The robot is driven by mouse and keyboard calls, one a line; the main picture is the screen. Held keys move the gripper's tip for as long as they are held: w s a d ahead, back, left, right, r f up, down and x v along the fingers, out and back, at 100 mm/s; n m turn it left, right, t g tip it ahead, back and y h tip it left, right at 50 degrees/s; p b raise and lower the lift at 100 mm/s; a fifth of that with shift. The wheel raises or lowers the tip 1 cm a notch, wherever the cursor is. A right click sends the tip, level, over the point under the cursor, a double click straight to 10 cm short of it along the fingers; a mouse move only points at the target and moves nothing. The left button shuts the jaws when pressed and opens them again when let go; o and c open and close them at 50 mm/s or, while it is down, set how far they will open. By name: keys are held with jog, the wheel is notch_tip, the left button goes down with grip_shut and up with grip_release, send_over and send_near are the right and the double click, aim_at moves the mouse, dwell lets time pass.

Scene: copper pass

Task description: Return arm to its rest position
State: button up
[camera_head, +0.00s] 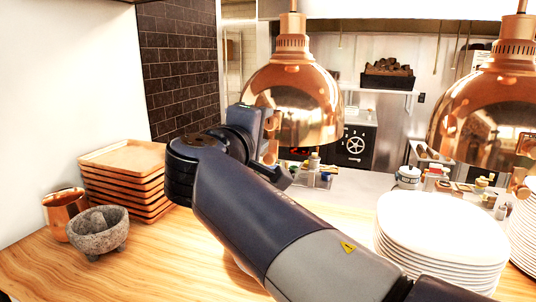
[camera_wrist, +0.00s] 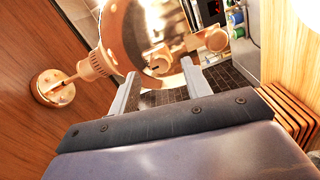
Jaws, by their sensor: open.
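My gripper (camera_wrist: 158,68) is open in the wrist view, with its two pale fingers apart and nothing held between them. A copper heat lamp (camera_wrist: 122,35) fills the view just beyond the fingers. In the head view my arm reaches up from the lower right over the wooden counter (camera_head: 150,262), and its wrist end is raised in front of the left copper lamp (camera_head: 300,88). The fingers are mostly hidden there. I cannot tell how close they are to the lamp.
Stacked wooden trays (camera_head: 125,178), a copper mug (camera_head: 62,212) and a stone mortar (camera_head: 98,232) stand at left. A stack of white plates (camera_head: 440,235) stands right of my arm. A second copper lamp (camera_head: 490,115) hangs at right. Bare counter lies at front left.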

jog(key=x, duration=0.3)
jog(key=m, duration=0.3)
jog(key=shift+s+b, duration=0.2)
jog(key=shift+b, duration=0.1)
jog(key=m, duration=0.6)
jog(key=m+p, duration=0.1)
jog(key=m, duration=0.3)
jog(key=shift+m+p, duration=0.3)
jog(key=shift+a+m+t+p, duration=0.1)
jog(key=shift+m+t+p, duration=0.2)
jog(key=shift+m+p, duration=1.65)
jog(key=shift+s+a+f+b, duration=0.15)
jog(key=shift+s+f+b, duration=0.1)
jog(key=shift+b, duration=0.3)
jog(key=shift+s+a+r, duration=0.1)
jog(key=shift+s+r, duration=0.05)
jog(key=shift+s, duration=0.25)
